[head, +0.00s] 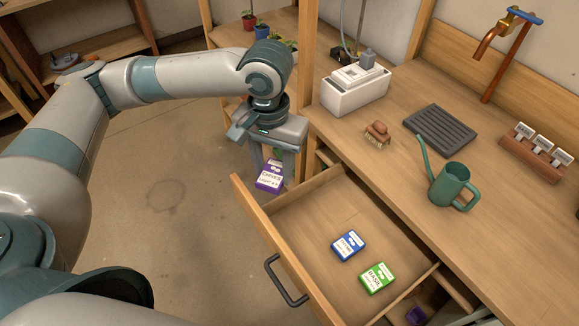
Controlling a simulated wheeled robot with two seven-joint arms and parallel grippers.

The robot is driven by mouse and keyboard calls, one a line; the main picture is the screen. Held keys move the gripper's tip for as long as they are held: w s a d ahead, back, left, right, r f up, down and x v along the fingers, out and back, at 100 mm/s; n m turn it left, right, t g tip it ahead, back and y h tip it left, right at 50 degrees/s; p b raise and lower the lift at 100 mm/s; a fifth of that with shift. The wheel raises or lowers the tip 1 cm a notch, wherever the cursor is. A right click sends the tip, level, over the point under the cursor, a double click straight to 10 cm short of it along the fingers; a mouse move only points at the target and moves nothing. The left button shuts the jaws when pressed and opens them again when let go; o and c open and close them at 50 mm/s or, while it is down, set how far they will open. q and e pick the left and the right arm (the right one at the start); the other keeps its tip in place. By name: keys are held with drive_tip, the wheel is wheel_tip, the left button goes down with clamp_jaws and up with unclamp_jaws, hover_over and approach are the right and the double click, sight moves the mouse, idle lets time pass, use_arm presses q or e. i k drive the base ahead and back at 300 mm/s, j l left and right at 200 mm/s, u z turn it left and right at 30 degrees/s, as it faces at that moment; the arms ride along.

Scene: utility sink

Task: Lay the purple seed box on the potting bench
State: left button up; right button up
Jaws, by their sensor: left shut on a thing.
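The purple seed box (269,177) has a white label and hangs in my left gripper (274,162), which is shut on it. The gripper points down and holds the box in the air, left of the open drawer's back corner. The potting bench (400,170) is the wooden top on the right, above the drawer. The box is apart from the bench. My right gripper is not in the picture.
The open drawer (310,215) holds a blue box (348,245) and a green box (377,278). On the bench stand a white power box (355,92), a brush (377,134), a dark ribbed tray (440,130), a green watering can (449,184) and a label rack (535,155). The bench's front middle is clear.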

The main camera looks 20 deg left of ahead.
sight(538, 277)
drive_tip(key=l+z, duration=0.15)
drive_tip(key=z, duration=0.35)
drive_tip(key=l+z, duration=0.1)
drive_tip(key=z, duration=0.4)
drive_tip(key=i+z, duration=0.1)
drive_tip(key=z, duration=0.4)
drive_tip(key=i+l+z, duration=0.1)
drive_tip(key=z, duration=0.4)
